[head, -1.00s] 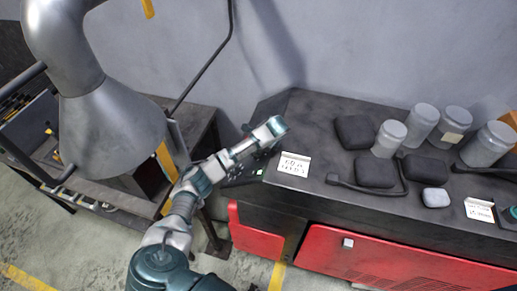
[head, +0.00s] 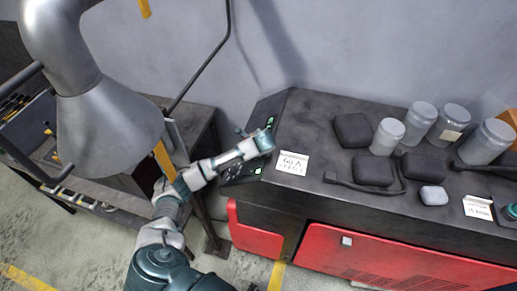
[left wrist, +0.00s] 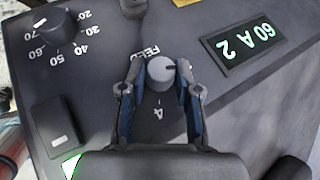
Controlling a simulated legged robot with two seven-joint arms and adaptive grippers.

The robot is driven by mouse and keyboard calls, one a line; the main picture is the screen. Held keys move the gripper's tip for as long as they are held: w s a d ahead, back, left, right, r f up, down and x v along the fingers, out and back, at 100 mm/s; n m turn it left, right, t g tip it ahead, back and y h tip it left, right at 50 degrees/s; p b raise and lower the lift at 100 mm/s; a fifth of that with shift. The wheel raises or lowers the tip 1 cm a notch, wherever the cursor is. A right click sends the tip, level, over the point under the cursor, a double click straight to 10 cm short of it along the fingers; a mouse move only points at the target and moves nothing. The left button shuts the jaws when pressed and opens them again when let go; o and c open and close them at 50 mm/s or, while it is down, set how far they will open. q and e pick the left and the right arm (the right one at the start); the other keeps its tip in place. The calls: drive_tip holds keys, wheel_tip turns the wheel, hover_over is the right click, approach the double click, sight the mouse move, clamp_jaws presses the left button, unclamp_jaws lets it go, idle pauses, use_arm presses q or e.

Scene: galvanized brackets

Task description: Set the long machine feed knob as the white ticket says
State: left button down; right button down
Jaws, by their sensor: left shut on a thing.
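The feed knob (left wrist: 160,76) is a round grey cap with a short dark mark, below the word FEED on the dark control panel. My left gripper (left wrist: 160,82) has its two fingers on either side of it, shut on it; a 4 shows between the fingers. A lit green display (left wrist: 243,45) appears to read 60 A 2. In the head view my left gripper (head: 264,142) is over the panel at the machine's left end and hides the knob. The white ticket (head: 292,163) lies beside it; its first line looks like 60 A, its second is too small to read. My right gripper is out of view.
Another knob (left wrist: 64,23) with a numbered scale and a rocker switch (left wrist: 61,139) sit close to the gripper. Grey jars (head: 387,137), dark pads and another ticket (head: 478,208) lie on the machine top (head: 330,205). A metal hood (head: 110,130) hangs at left.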

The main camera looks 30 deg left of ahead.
use_arm(q)
drive_tip(key=m+t, duration=0.2)
drive_tip(key=a+m+t+h, duration=0.1)
drive_tip(key=t, duration=0.1)
drive_tip(key=shift+s, duration=0.25)
drive_tip(key=shift+m+t+h, duration=0.8)
drive_tip(key=shift+m+t, duration=0.2)
drive_tip(key=shift+m, duration=0.1)
drive_tip(key=shift+m+b, duration=0.3)
drive_tip(key=shift+w+t+h, duration=0.1)
drive_tip(key=shift+t+h, duration=0.2)
drive_tip(key=shift+t, duration=0.1)
